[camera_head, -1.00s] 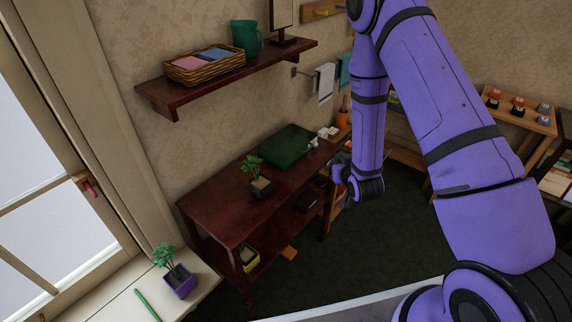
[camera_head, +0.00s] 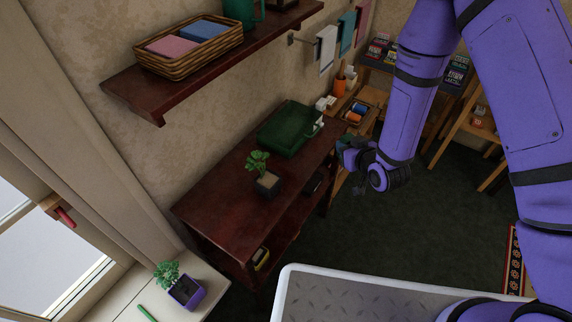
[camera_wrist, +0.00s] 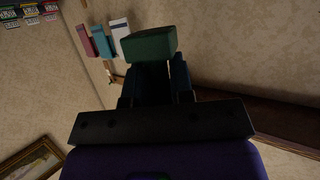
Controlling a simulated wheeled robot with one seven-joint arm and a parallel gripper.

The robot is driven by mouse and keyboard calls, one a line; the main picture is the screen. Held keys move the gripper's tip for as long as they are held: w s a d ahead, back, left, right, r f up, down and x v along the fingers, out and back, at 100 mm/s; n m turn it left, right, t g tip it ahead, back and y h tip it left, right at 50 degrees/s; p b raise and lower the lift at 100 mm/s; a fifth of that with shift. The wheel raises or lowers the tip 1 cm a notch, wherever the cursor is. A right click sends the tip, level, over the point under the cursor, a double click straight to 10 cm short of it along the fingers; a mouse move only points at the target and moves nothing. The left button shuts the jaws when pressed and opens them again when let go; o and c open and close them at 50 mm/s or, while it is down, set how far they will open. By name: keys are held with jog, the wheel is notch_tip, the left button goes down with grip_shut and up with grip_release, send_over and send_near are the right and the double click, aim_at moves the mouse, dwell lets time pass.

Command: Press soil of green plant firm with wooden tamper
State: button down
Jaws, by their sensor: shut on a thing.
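My gripper (camera_head: 350,152) is shut on a green block-shaped thing (camera_wrist: 148,45), seen at the fingertips in the wrist view. I cannot tell whether this is the wooden tamper. In the head view the gripper hangs right of the dark red table (camera_head: 215,215), and its fingers are small and dark there. Another green plant (camera_head: 166,273) stands in a purple pot (camera_head: 187,292) on the windowsill. The gripper is apart from both plants.
A dark green tray (camera_head: 286,130) lies at the table's far end. A wall shelf (camera_head: 160,100) with a wicker basket (camera_head: 190,55) overhangs the left. A green stick (camera_head: 147,313) lies on the sill. Hanging cloths (camera_head: 327,48) are on the wall.

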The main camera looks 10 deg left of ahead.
jog(key=s+a+n+g+y, duration=0.45)
jog(key=s+a, duration=0.65)
jog(key=a, duration=0.5)
jog(key=shift+n, duration=0.35)
jog(key=shift+f+x, duration=0.15)
jog(key=shift+x, duration=1.2)
jog(key=shift+f+x, duration=0.15)
jog(key=shift+x, duration=1.15)
jog(key=shift+s+f, duration=0.1)
jog(key=shift+f, duration=0.85)
jog(key=shift+f, duration=0.2)
jog(key=shift+r, duration=0.6)
jog(key=shift+f, duration=0.75)
jog(key=shift+r, duration=0.1)
jog(key=shift+r, duration=0.65)
jog(key=shift+f, duration=0.2)
